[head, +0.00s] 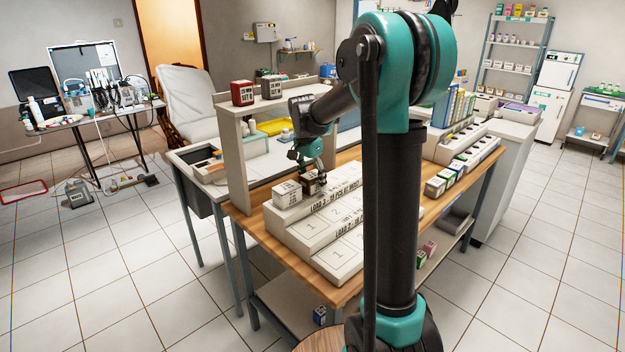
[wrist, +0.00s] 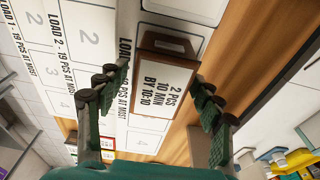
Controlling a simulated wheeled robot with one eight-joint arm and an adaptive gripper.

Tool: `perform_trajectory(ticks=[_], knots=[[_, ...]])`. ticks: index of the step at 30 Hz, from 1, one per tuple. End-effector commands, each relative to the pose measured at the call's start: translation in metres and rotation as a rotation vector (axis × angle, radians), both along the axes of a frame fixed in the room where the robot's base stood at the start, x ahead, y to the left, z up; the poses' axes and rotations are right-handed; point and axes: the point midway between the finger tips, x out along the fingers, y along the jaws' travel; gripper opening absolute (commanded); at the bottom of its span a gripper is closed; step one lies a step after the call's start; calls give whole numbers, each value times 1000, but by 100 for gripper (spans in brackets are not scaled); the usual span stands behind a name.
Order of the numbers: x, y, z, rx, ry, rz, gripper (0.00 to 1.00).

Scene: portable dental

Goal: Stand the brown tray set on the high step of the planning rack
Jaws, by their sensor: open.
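The brown tray set (head: 313,183) is a small box with a white label; in the wrist view (wrist: 162,78) the label reads 2 PCS, 10 MIN, BY 10:10. It appears to rest flat on the top, rear step of the white planning rack (head: 322,229), beside a white box. My gripper (head: 312,168) is directly above it, pointing down. In the wrist view my gripper (wrist: 161,75) is open, with one finger on each side of the tray set. Whether the fingers touch it is hard to tell. The rack's lower steps carry numbered places and LOAD lettering.
A white box (head: 287,193) stands at the rack's left end, close to the tray set. A shelf (head: 275,101) behind holds a red box (head: 242,93) and a dark grey box (head: 271,87). Several small boxes line the table's right side. The lower steps look bare.

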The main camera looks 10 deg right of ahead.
Motion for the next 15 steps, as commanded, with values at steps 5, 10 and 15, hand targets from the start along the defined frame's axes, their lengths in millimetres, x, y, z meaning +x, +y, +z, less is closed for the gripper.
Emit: perform_trajectory(ticks=[5, 10, 15], knots=[[-1, 2, 13, 0, 0, 1, 66], [-4, 6, 45, 0, 0, 1, 66], [-7, 10, 80, 0, 0, 0, 66]])
